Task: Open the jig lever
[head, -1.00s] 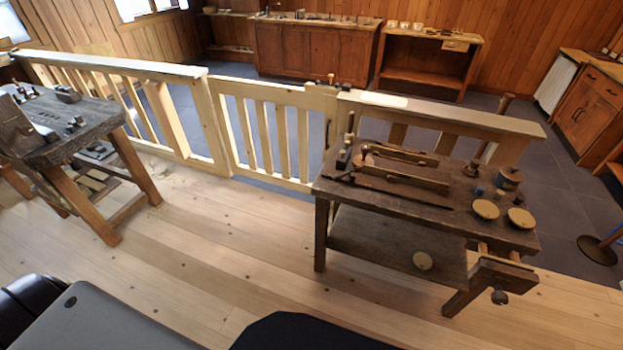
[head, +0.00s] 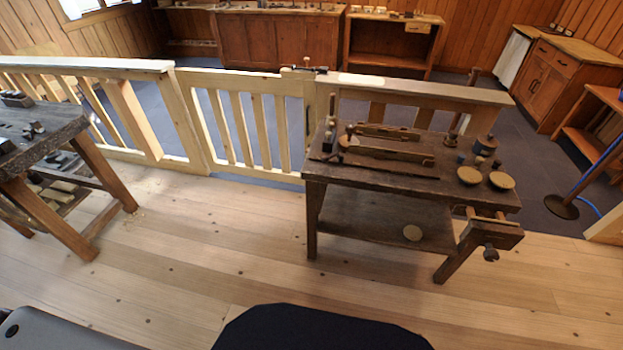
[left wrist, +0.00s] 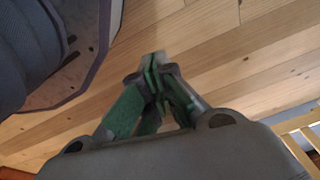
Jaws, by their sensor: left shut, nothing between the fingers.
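The jig (head: 400,167) is a set of long dark wooden bars with metal fittings, lying on the top of the right-hand workbench (head: 400,205). A small upright with a rounded knob (head: 349,131) stands at its left end. The lever is too small to tell apart from the bars, and I cannot tell how it is set. My left gripper (left wrist: 156,62) shows in the left wrist view, with its green-padded fingers together and empty over the plank floor. It is not in the head view, well away from the jig. My right gripper is in neither view.
A pale railing (head: 240,125) runs behind. Another workbench (head: 50,150) stands left. The floor (head: 210,245) between is clear.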

